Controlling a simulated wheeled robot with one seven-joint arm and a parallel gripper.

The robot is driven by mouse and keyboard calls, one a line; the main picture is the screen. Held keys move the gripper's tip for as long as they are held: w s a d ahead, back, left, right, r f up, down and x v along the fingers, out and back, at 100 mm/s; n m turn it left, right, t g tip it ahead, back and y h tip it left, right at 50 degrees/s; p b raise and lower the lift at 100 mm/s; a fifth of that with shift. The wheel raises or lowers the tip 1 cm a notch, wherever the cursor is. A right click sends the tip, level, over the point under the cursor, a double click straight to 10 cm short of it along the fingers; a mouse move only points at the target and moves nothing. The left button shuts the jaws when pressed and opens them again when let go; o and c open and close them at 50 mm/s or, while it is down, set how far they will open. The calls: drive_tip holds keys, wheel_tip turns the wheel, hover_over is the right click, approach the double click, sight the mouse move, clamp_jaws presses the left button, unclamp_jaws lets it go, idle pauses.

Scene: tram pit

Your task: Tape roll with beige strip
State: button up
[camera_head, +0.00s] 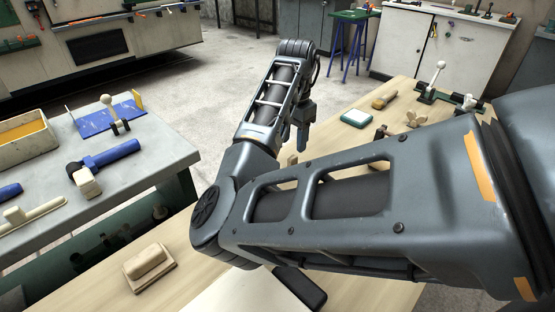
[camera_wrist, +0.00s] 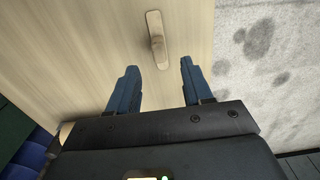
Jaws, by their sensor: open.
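I cannot make out a tape roll with a beige strip in either view; my arm hides much of the wooden bench in the head view. My gripper (camera_head: 302,135) points down over the far part of the bench. In the wrist view its two blue fingers (camera_wrist: 160,85) are apart, with nothing between them. I cannot tell what this piece is.
The wooden bench (camera_head: 205,270) holds a wooden float (camera_head: 149,267) at front left, a white-and-green pad (camera_head: 356,118) and a wooden-handled tool (camera_head: 384,100). A grey table (camera_head: 130,175) with blue tools stands left. Bare floor (camera_wrist: 268,80) lies beyond the bench edge.

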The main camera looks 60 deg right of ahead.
sight(293, 157)
drive_tip(key=shift+w+a+f, duration=0.1)
drive_tip(key=shift+w+f, duration=0.05)
drive_tip(key=shift+f, duration=0.15)
drive_tip(key=shift+s+f, duration=0.2)
drive_tip(key=shift+f, duration=3.35)
drive_tip(key=shift+c, duration=0.4)
clamp_jaws()
